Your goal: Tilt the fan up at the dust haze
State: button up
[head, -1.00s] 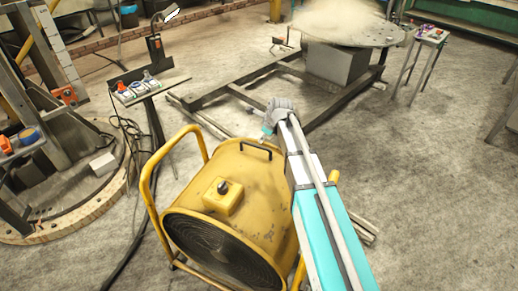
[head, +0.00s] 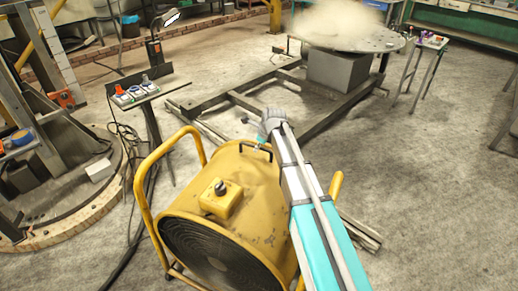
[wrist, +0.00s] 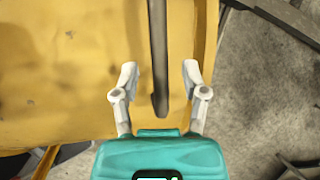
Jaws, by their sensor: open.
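The yellow drum fan (head: 245,190) stands on the floor in a tubular yellow frame (head: 139,200), its dark grille (head: 205,256) facing the near left. A dark handle (head: 256,148) is on top of its drum near the far edge. The pale dust haze (head: 345,20) hangs over a round plate at the back. My gripper (wrist: 159,76) is open over the fan top, with one finger on each side of the handle (wrist: 159,50). The fingers look apart from the handle; their height over it is unclear. In the head view the arm hides part of the fan's right side.
The round plate (head: 380,43) rests on a grey block and floor beams. A small stool (head: 431,44) stands at right.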

jog(key=shift+f, duration=0.1)
dwell(0.3)
grip_shut()
